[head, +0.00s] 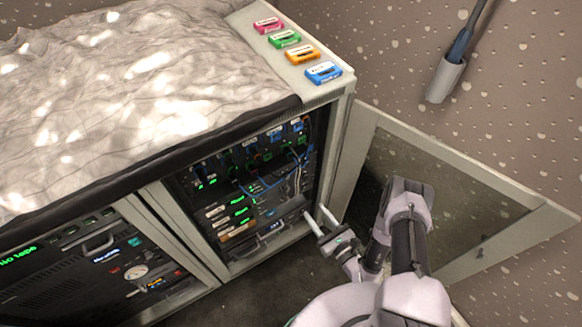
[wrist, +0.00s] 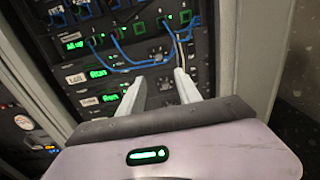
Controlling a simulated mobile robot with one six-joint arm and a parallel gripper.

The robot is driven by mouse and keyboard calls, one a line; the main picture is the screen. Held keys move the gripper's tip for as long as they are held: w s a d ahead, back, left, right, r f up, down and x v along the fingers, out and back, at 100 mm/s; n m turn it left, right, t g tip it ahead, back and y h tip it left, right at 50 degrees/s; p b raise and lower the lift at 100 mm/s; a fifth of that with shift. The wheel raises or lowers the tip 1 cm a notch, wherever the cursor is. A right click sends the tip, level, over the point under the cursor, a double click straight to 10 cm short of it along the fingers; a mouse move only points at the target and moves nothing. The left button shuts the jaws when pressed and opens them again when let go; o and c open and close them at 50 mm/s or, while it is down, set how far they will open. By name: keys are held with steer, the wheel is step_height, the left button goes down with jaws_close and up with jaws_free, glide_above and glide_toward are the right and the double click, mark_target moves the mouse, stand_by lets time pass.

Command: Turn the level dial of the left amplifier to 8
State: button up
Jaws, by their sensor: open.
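My gripper (head: 317,212) is open and empty in front of the right, open rack bay. Its two pale fingers point into the bay in the wrist view (wrist: 160,90). Ahead of them are rack units with green displays (wrist: 97,73), white labels and small dark knobs. These units also show in the head view (head: 240,212). The fingers appear apart from them. I cannot tell which unit is the left amplifier, and its level dial and reading are too small to make out.
An open glass door (head: 470,185) stands right of the bay, beside my arm. The left bay (head: 100,262) has a display and a round white gauge. Blue cables (wrist: 125,55) hang across the upper units. Several coloured cassettes (head: 284,38) lie on top.

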mark_target(288, 178)
steer(key=b+x, duration=0.2)
steer(key=x, duration=0.5)
steer(key=b+x, duration=0.3)
steer(key=x, duration=0.4)
steer(key=shift+w+a+f, duration=0.1)
steer(key=shift+a+f, duration=0.05)
steer(key=shift+a, duration=0.25)
steer(key=shift+w+a, duration=0.3)
steer(key=shift+w, duration=0.2)
steer(key=shift+c, duration=0.4)
jaws_close()
